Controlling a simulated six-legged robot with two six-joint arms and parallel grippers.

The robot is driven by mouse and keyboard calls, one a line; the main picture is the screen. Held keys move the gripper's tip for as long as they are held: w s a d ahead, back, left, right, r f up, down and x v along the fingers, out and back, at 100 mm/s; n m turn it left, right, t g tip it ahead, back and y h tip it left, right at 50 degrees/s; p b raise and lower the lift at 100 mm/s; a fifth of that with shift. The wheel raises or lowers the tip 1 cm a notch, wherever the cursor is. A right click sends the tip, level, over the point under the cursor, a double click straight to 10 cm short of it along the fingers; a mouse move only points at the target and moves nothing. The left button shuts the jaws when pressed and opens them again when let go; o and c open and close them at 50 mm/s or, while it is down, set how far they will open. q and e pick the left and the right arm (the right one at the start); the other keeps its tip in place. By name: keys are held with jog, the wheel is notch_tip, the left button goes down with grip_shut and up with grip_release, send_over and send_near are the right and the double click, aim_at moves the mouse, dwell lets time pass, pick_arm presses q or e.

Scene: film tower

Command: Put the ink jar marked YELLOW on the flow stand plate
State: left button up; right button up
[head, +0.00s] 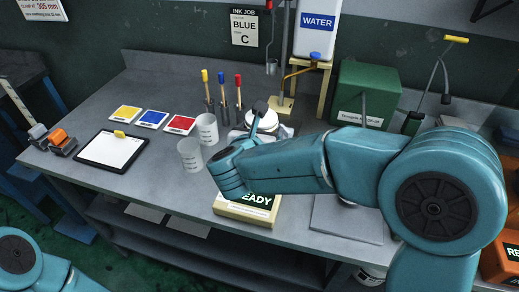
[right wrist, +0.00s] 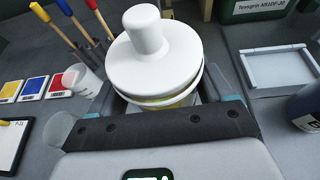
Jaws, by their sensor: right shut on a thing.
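In the right wrist view my right gripper (right wrist: 168,108) is shut on a jar (right wrist: 170,98) with a wide white lid and knob. A thin yellowish band shows under the lid; any label is hidden. In the head view the white lid (head: 262,120) shows just beyond my right wrist, and the arm partly hides it. What looks like the flow stand (head: 283,105) has a pale yellow base at the back, with a small metal cup (head: 271,67) hanging above it. My left gripper is out of view.
Two translucent cups (head: 190,155) stand left of my right wrist. Upright brushes (head: 222,105), colour cards (head: 152,118) and a tablet (head: 112,150) are farther left. A green box (head: 365,93) stands at the back right. A READY box (head: 247,208) sits at the front edge.

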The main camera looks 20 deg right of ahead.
notch_tip(320, 180, down, 5)
jog(key=shift+a+f, duration=0.1)
dwell(0.3)
jog(key=shift+f+b, duration=0.1)
jog(key=shift+b, duration=0.35)
jog(key=o, duration=1.3)
jog(key=shift+c, duration=0.2)
